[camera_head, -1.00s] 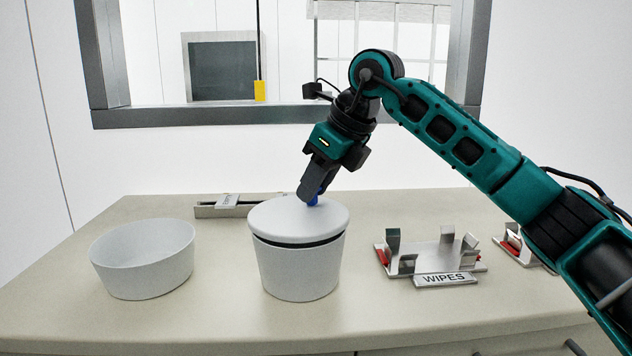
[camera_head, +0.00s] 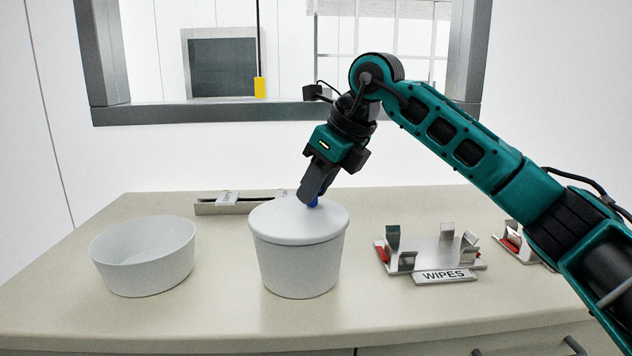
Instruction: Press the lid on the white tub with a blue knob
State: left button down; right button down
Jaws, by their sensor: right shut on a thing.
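The white tub (camera_head: 299,268) stands upright on the counter, a little left of the middle of the view. Its white lid (camera_head: 285,222) sits on the rim, level, with no dark gap showing under its edge. The blue knob (camera_head: 314,202) stands on top of the lid, mostly hidden by the fingers. My right gripper (camera_head: 310,198) comes down at a slant from the upper right and is shut on the knob. My left gripper is not in view.
An open, empty-looking white bowl (camera_head: 145,272) stands left of the tub. A metal holder labelled WIPES (camera_head: 445,276) is to the right, with another metal fixture (camera_head: 515,243) beyond it. A low metal rail (camera_head: 240,205) lies behind. The counter's front is clear.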

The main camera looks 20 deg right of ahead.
jog(key=c, duration=0.8)
grip_release()
jog(key=shift+r, duration=0.1)
pick_arm(q)
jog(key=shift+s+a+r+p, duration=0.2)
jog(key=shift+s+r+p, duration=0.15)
jog(key=shift+p, duration=0.55)
pick_arm(e)
jog(key=v, duration=1.2)
jog(key=shift+s+r, duration=0.2)
jog(key=shift+r, duration=0.1)
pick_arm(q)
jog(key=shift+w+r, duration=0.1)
pick_arm(e)
jog(key=shift+d, duration=0.1)
